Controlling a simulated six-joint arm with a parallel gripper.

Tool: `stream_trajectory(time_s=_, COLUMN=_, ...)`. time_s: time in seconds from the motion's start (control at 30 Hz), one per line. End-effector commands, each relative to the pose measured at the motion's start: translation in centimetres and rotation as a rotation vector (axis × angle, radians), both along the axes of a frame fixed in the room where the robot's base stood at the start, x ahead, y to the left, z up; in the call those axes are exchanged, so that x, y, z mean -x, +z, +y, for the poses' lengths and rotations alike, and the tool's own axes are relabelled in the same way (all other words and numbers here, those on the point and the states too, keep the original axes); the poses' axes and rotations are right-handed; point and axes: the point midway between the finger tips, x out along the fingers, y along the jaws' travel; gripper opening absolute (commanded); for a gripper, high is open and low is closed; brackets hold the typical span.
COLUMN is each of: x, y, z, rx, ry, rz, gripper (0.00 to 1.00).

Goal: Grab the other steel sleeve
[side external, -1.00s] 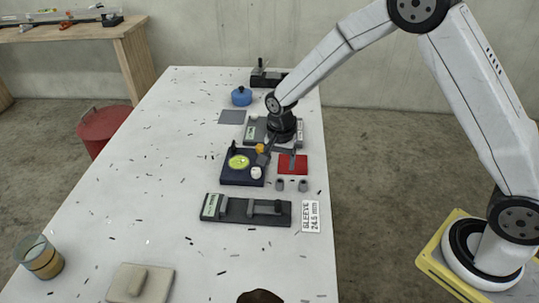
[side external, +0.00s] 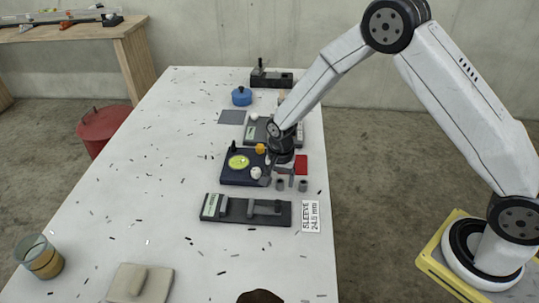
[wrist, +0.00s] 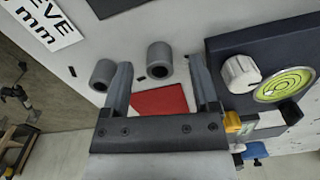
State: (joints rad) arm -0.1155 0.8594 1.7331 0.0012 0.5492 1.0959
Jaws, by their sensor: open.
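Two grey steel sleeves stand side by side on the white table. The left one (side external: 280,185) and the right one (side external: 303,185) are just in front of the red mat. In the wrist view one sleeve (wrist: 159,60) shows between the finger lines, beyond the tips. The other sleeve (wrist: 103,75) is to the left, outside the left finger. My gripper (side external: 284,178) is open and empty, pointing down just behind and above the left sleeve. Its spread fingers also show in the wrist view (wrist: 160,80).
A dark fixture (side external: 233,178) with a green bubble level and white knob stands close left of my gripper. A red mat (side external: 301,163) lies behind. A dark gauge block (side external: 238,218) and sleeve label (side external: 311,224) lie in front.

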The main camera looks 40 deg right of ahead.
Motion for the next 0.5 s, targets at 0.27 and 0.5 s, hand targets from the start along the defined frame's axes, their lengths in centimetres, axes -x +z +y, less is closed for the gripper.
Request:
stream_trajectory(time_s=0.27, x=0.00, y=-1.13, z=0.01, rx=-0.001, ry=0.000, rz=-0.001, gripper=0.77)
stream_trajectory(time_s=0.5, x=0.01, y=-1.10, z=0.01, rx=-0.001, ry=0.000, rz=-0.001, gripper=0.77)
